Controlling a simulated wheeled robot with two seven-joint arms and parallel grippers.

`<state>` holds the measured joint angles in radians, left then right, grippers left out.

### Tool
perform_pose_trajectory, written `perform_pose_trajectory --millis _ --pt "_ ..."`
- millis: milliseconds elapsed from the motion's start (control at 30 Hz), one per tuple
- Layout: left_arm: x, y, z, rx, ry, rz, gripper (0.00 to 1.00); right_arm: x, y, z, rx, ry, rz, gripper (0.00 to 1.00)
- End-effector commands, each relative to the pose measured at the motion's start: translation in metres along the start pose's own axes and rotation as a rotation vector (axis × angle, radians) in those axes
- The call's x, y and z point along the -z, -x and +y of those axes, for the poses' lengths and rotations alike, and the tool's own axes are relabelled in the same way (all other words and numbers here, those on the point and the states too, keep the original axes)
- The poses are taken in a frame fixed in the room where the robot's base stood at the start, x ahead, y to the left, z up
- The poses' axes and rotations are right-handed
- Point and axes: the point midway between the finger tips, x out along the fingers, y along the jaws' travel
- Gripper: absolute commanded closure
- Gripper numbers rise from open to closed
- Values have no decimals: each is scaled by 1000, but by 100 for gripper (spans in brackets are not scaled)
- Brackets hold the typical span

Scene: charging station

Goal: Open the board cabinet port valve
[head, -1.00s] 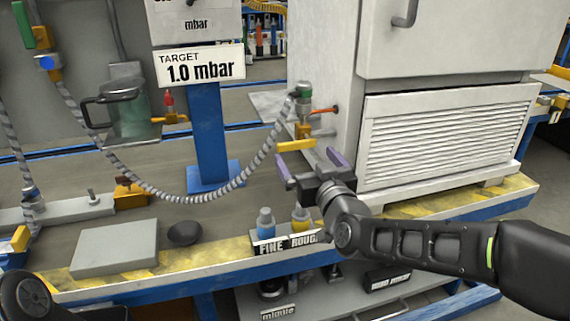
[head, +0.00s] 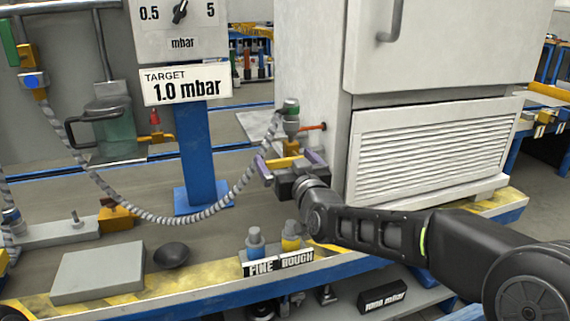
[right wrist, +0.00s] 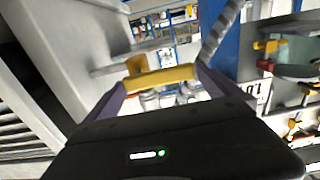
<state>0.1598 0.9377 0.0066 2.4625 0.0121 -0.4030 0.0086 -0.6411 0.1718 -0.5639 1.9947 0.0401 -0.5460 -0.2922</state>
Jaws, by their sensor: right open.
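The port valve is at the lower left side of the white cabinet (head: 432,150), where the grey ribbed hose (head: 232,202) joins it. Its yellow lever (head: 284,162) points left, roughly level. My right gripper (head: 288,163) is open, with its purple fingers on either side of the yellow lever. The lever also shows in the right wrist view (right wrist: 160,78), crossing between the fingertips. Whether the fingers touch it I cannot tell. My left gripper is not in view.
A blue post (head: 204,150) with the 1.0 mbar sign (head: 190,88) stands left of the valve. An orange-red rod (head: 313,127) sticks out above the lever.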

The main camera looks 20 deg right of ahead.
Motion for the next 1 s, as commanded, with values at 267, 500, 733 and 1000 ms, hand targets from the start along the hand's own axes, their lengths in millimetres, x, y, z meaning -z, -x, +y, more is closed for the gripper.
perform_pose_trajectory --millis 267,500,733,1000 --pt "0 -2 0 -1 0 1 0 0 -7 0 0 -1 0 0" --pt "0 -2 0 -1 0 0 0 0 -7 0 0 -1 0 12" --pt "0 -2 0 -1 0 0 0 0 -7 0 0 -1 0 31" --pt "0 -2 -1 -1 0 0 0 0 -7 0 0 -1 0 53"
